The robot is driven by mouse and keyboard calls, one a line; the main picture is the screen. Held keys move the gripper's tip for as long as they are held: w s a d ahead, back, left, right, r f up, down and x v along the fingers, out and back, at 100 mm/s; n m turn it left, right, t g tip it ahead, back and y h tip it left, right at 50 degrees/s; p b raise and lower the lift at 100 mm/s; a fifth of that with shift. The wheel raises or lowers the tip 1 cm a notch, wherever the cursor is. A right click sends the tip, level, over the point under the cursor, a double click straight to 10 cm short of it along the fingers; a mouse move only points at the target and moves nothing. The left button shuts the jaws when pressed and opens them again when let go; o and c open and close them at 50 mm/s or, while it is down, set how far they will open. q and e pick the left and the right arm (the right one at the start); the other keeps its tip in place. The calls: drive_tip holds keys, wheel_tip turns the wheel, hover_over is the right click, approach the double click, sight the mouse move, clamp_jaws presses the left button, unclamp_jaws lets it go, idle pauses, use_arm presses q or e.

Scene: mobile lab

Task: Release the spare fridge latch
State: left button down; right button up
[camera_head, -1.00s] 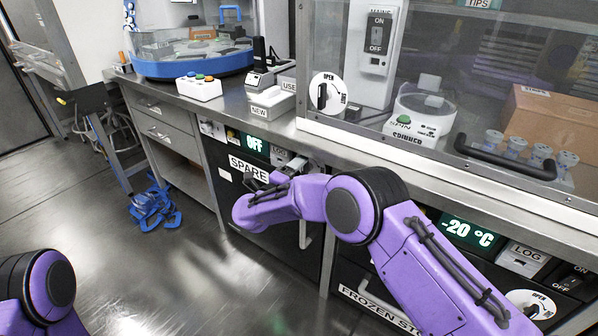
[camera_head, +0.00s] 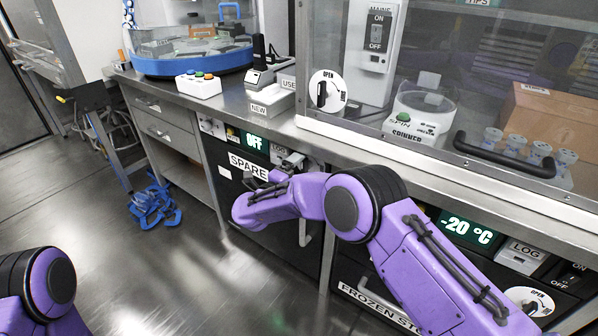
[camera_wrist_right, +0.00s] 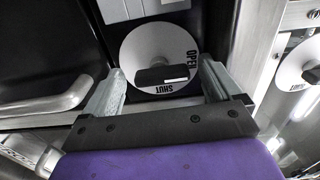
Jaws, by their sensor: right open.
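The spare fridge (camera_head: 232,200) is a black-fronted unit under the bench, with a SPARE label and a display reading OFF. Its latch is a round white dial (camera_wrist_right: 140,52) marked OPEN and SHUT, with a black knob (camera_wrist_right: 155,76) lying roughly level in the right wrist view. The knob's white mark is at its right end, on the side of the words. My right gripper (camera_wrist_right: 160,88) is open, its fingers apart at the left and right of the dial, with the knob between them. In the head view my right arm hides the dial. My left gripper is out of view.
A door handle (camera_wrist_right: 50,108) runs left of my right gripper. Another white dial (camera_wrist_right: 300,66) is at the right. The bench edge overhangs the fridge. The frozen store (camera_head: 372,305) stands to the right, showing -20 °C. Blue cable (camera_head: 155,205) lies on the floor; the floor before the fridge is clear.

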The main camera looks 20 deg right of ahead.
drive_tip(key=v, duration=1)
drive_tip(key=shift+s, duration=0.2)
drive_tip(key=shift+a, duration=0.15)
